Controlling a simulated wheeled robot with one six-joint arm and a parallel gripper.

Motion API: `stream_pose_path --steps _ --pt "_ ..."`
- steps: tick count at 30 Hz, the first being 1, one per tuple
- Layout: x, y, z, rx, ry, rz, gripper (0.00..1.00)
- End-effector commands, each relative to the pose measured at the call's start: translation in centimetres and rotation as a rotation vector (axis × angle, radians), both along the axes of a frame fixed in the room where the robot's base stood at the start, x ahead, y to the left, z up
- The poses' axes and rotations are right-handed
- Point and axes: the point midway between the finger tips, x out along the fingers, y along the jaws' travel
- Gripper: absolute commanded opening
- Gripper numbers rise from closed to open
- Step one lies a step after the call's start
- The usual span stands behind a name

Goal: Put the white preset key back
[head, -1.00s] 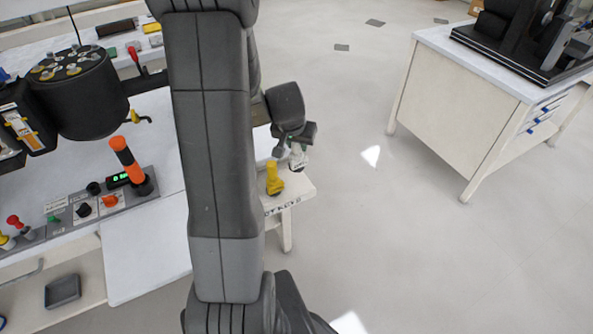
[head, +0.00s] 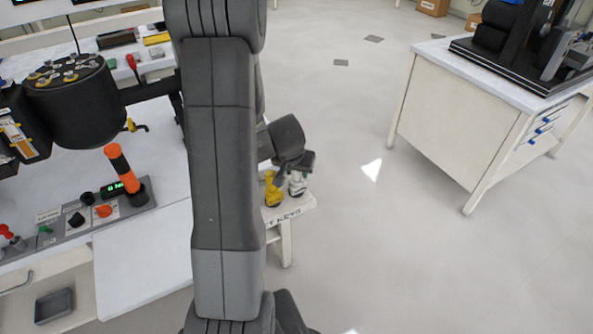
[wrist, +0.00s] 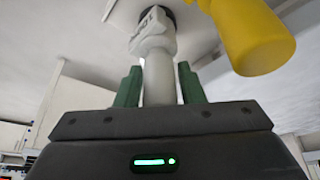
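The white preset key (head: 297,186) is upright at the right end of the small key shelf (head: 296,206), just right of the yellow key (head: 272,191). My gripper (head: 299,168) is over the white key from above. In the wrist view its green fingers (wrist: 160,86) lie close on both sides of the white key's pale stem (wrist: 158,76). The key's wider lettered end meets or nearly meets a dark round spot (wrist: 168,14) on the shelf. I cannot tell whether it is fully seated. The yellow key (wrist: 253,38) is close beside it.
A control panel with an orange-and-black handle (head: 123,168) is on the white bench at left, below a black drum (head: 78,100). A white cabinet table (head: 465,110) with black equipment stands at right. The floor between is clear. My arm hides part of the bench.

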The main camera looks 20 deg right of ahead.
Motion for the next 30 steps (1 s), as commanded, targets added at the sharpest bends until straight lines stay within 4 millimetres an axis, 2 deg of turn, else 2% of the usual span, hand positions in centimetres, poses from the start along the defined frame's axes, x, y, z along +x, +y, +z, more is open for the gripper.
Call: stream_pose_path --steps 14,30 --pt "0.0 0.0 0.7 0.000 0.000 0.000 0.48" --pt "-2.7 2.4 9.4 -0.002 -0.004 0.000 0.48"
